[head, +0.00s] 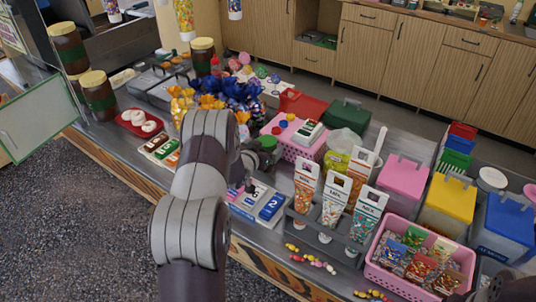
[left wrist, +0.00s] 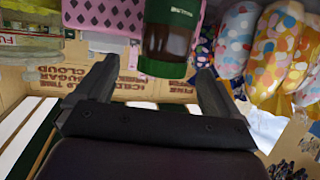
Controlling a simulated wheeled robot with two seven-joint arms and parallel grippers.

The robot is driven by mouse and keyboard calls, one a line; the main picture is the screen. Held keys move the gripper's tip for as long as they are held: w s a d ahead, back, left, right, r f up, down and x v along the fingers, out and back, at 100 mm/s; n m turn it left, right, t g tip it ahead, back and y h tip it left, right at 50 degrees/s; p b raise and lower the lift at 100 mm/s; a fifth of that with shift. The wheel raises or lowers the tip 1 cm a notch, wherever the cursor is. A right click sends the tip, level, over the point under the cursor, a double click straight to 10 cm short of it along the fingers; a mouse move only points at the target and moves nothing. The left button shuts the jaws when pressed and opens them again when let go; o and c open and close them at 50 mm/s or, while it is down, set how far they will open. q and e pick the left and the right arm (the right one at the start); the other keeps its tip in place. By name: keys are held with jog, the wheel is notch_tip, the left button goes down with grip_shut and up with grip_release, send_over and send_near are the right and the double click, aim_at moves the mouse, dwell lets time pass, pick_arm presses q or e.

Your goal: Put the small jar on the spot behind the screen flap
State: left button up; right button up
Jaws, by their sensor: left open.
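The small jar, brown with a green label and green end, shows at the top middle of the left wrist view (left wrist: 168,42). In the head view its green top (head: 267,143) shows beside the pink basket, partly hidden by my left arm. My left gripper (left wrist: 155,88) is open, its two fingers spread toward the jar with nothing gripped between them. In the head view the gripper (head: 247,163) is mostly hidden behind my forearm. A pale green panel with a handle, seemingly the screen flap (head: 40,118), stands swung out at the far left. I cannot make out the spot behind it.
Large brown jars (head: 98,95) and a red tray of doughnuts (head: 140,123) stand near the flap. Blue and gold wrapped sweets (head: 230,92), the pink basket (head: 290,148) and a rack of sweet bags (head: 335,200) crowd the counter around my left arm.

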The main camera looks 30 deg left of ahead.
pick_arm(q)
jog(key=x, duration=0.4)
jog(key=shift+w+a+f+p, duration=0.15)
jog(key=shift+w+a+p, duration=0.05)
jog(key=shift+w+p, duration=0.15)
jog(key=shift+s, duration=0.15)
jog(key=shift+c, duration=0.9)
grip_shut()
jog(key=shift+r, duration=0.25)
